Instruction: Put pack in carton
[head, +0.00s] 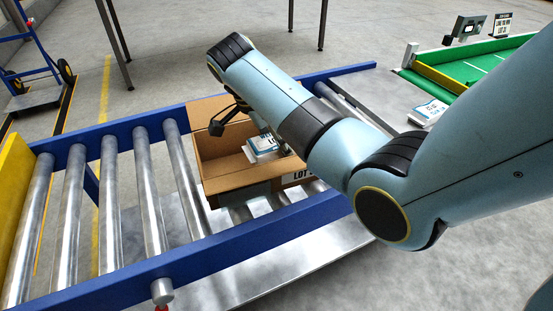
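The open cardboard carton (225,178) stands on the roller conveyor. A white and blue pack (262,146) shows inside it, towards the right side. Whether it lies on the carton's floor or on other packs cannot be told. My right arm reaches in from the right, and my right gripper (246,124) is over the carton. One dark finger stands out to the left, clear of the pack, so the gripper looks open. The other finger is mostly hidden by the arm. Another white and blue pack (428,111) lies at the right, beyond my arm. My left gripper is out of view.
The conveyor's blue side rails (215,253) run along both sides of the metal rollers (110,200). A yellow end plate (14,185) is at the left. A blue hand truck (35,85) stands at the far left.

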